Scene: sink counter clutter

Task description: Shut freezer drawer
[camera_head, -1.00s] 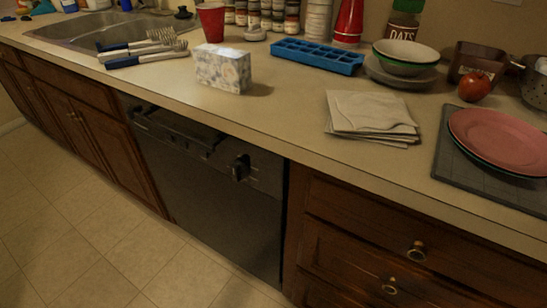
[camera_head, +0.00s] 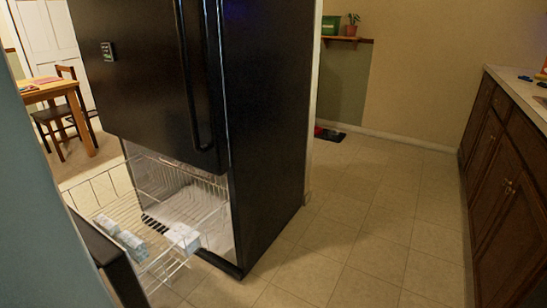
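A tall black refrigerator (camera_head: 265,110) stands left of centre, with its upper door shut. Below that door the freezer drawer (camera_head: 122,212) is pulled out toward the lower left. Its white wire basket shows the bright freezer compartment (camera_head: 205,195) behind it. Several pale packages lie in the basket, among them a white one (camera_head: 184,237) and a bluish one (camera_head: 131,245). The drawer's black front (camera_head: 108,262) shows edge-on at the lower left and is partly cut off. Neither of my grippers is in view.
A blue-grey upright surface (camera_head: 40,190) fills the left edge near the drawer front. Open tiled floor (camera_head: 345,235) lies right of the refrigerator. Wooden cabinets (camera_head: 505,180) line the right side. A table (camera_head: 50,90) and chair stand far left.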

